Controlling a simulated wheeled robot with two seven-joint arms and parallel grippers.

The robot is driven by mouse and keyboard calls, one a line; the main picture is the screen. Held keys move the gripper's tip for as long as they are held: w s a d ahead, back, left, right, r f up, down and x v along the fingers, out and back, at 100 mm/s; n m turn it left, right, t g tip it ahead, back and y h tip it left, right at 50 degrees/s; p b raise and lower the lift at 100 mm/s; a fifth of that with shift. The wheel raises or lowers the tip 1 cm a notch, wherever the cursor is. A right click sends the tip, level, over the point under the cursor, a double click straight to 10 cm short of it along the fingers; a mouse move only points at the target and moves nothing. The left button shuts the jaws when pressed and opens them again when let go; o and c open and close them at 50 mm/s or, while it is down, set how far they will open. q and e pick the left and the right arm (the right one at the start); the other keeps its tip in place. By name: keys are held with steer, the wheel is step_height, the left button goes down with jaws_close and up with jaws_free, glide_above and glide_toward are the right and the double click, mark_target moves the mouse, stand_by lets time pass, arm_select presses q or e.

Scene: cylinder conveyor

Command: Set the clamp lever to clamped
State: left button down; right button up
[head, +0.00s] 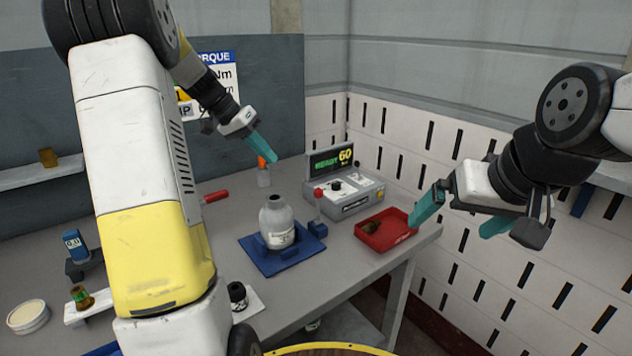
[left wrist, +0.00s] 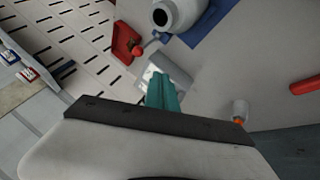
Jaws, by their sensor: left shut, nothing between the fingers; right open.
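The clamp lever (head: 318,193) is a short upright rod with a red ball knob, on a small blue block at the right of the blue fixture (head: 262,262). In the left wrist view the red knob (left wrist: 137,50) shows near the top. A grey metal cylinder (head: 277,225) with a narrow neck stands upright on the fixture. My left gripper (head: 268,155) is shut and empty, above and behind the lever, apart from it. Its teal fingers (left wrist: 162,92) also show in the left wrist view. My right gripper (head: 460,216) is open and empty, right of the red tray.
A control box (head: 350,195) with a display reading "READY 60" stands behind the lever. A red tray (head: 385,238) holding a brown piece is at the table's right edge. An orange-tipped bottle (head: 263,178) and a red handle (head: 216,196) are at the back left.

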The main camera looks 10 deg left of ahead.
arm_select(q)
glide_toward(318, 206)
steer(key=shift+w+d+f, duration=0.85)
steer(key=shift+w+f, duration=0.1)
steer(key=shift+w, duration=0.5)
